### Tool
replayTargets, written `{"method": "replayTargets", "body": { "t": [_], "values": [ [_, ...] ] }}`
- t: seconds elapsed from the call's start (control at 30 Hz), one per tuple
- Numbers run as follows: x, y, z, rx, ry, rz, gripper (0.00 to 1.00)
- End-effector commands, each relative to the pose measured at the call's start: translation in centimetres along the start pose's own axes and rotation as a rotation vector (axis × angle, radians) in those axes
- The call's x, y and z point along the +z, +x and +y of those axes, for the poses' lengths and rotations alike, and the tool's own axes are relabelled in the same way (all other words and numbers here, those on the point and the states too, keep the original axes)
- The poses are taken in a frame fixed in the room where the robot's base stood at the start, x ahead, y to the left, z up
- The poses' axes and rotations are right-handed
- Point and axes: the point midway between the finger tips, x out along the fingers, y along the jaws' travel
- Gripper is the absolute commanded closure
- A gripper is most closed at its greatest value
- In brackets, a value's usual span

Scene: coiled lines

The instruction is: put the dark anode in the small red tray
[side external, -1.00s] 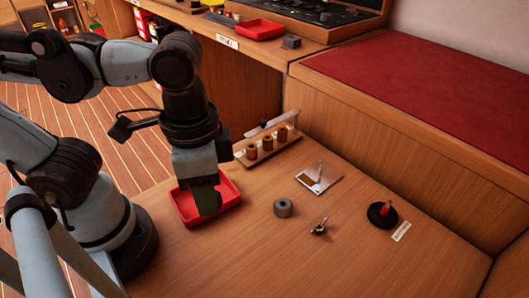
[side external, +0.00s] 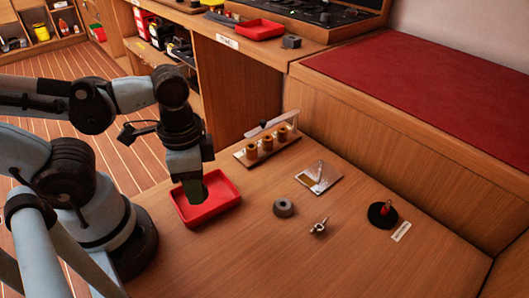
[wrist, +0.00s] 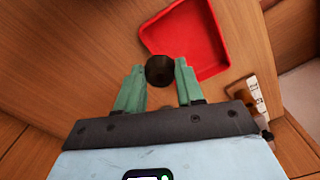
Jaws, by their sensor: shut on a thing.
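My gripper (side external: 193,195) is shut on a dark, round piece, which I take to be the dark anode (wrist: 160,70), held between the two green fingers in the wrist view. In the side view the fingers hide the piece. The small red tray (side external: 226,192) lies on the wooden top, with my gripper at its left part. In the wrist view the tray (wrist: 190,30) is up and right of the fingers, and the dark piece overlaps its near-left edge. I cannot tell the height above the tray.
A grey ring-shaped piece (side external: 284,208) and a small metal fitting (side external: 319,227) lie right of the tray. A rack with brown cylinders (side external: 267,144) stands behind it. A black disc with a red post (side external: 382,214) is farther right. Another red tray (side external: 260,29) sits on the back shelf.

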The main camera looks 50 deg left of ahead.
Motion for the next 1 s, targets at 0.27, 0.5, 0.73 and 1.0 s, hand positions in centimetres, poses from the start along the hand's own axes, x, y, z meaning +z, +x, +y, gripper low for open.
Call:
{"method": "replayTargets", "body": {
  "t": [0.27,0.5,0.73,1.0],
  "values": [
    [-0.4,1.9,-3.4,0.000,-0.005,0.000,0.98],
    [-0.5,2.9,-4.3,0.000,0.002,0.000,0.98],
    [-0.5,3.7,-4.3,0.000,0.001,0.000,0.98],
    [-0.5,5.8,-4.3,0.000,0.001,0.000,0.98]
  ]
}}
